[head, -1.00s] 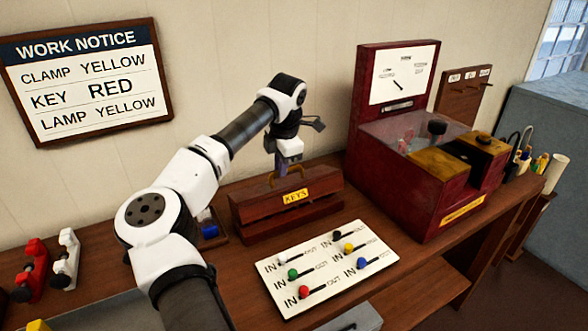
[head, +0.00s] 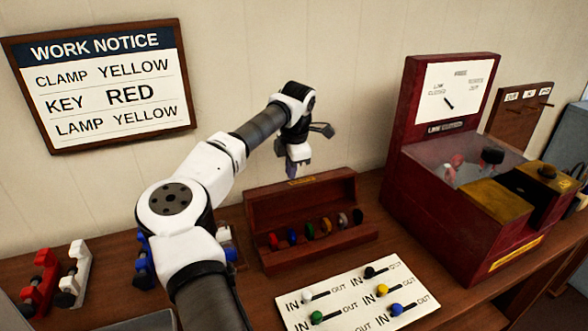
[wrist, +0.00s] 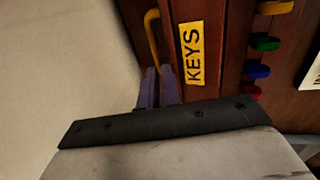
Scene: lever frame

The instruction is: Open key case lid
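The wooden key case (head: 318,255) stands on the bench with its lid (head: 300,203) raised to about upright. Several coloured keys, a red one (head: 273,241) at the left, show in a row inside. In the wrist view the lid carries a yellow KEYS label (wrist: 192,54) and a yellow loop handle (wrist: 152,36). My gripper (head: 291,172) is at the lid's top edge. In the wrist view its purple fingers (wrist: 158,88) are close together around the lower part of the handle. The grip itself is partly hidden.
A white board (head: 350,300) with coloured IN/OUT pegs lies in front of the case. A dark red machine box (head: 440,215) stands to the right. Red and white clamps (head: 72,275) are at the left. The work notice (head: 100,85) hangs on the wall.

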